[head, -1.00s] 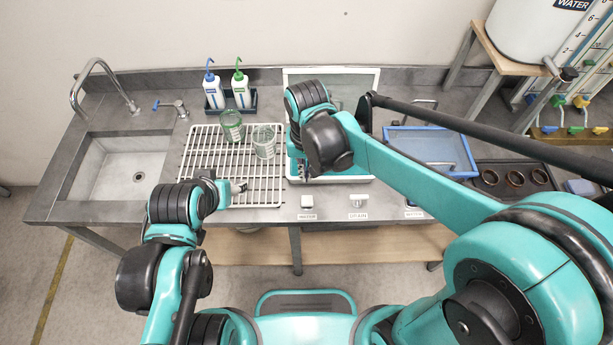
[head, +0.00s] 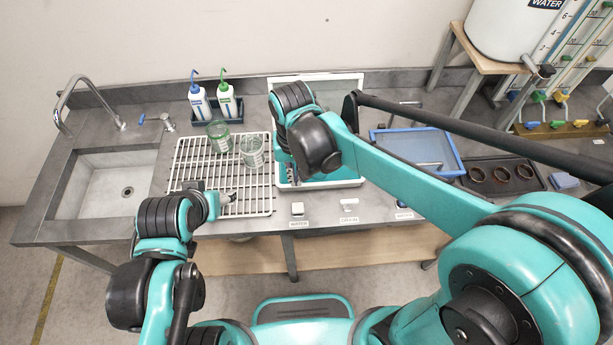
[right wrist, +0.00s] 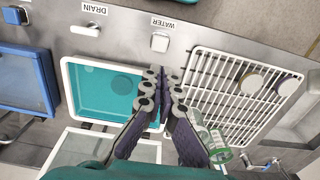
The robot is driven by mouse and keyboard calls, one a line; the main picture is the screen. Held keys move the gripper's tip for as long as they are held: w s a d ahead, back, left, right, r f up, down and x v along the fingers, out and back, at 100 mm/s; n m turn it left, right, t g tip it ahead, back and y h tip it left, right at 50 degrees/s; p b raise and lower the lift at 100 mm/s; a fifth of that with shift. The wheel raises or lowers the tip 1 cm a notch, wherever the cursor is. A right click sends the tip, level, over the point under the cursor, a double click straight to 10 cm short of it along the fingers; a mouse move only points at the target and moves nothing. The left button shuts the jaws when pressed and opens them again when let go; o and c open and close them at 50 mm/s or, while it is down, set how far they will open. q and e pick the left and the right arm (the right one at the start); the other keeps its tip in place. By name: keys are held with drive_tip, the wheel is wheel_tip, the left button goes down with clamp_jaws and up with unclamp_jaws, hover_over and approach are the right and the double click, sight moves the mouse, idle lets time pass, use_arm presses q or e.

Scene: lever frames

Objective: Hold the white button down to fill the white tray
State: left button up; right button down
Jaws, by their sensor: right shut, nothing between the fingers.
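The white button (head: 297,209) labelled WATER sits on the bench front; it also shows in the right wrist view (right wrist: 160,42). The white tray (head: 322,185) lies behind it, partly hidden by my right arm. In the right wrist view the tray (right wrist: 100,62) has a white rim and a teal inside; how full it is I cannot tell. My right gripper (right wrist: 161,76) is shut and empty, its tips over the gap between tray and rack, apart from the button. My left gripper (head: 226,198) is near the rack's front edge; its fingers are too small to read.
A white wire rack (head: 190,180) holding green-tinted beakers (head: 252,152) stands left of the tray. A DRAIN control (head: 348,204) is right of the button. A blue-rimmed tray (head: 420,150) lies farther right. The sink (head: 110,190) is at the left.

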sight(298, 207)
drive_tip(key=shift+r, duration=0.4)
drive_tip(key=shift+f, duration=0.15)
wheel_tip(298, 207, down, 14)
drive_tip(key=b, duration=0.4)
drive_tip(key=shift+b, duration=0.35)
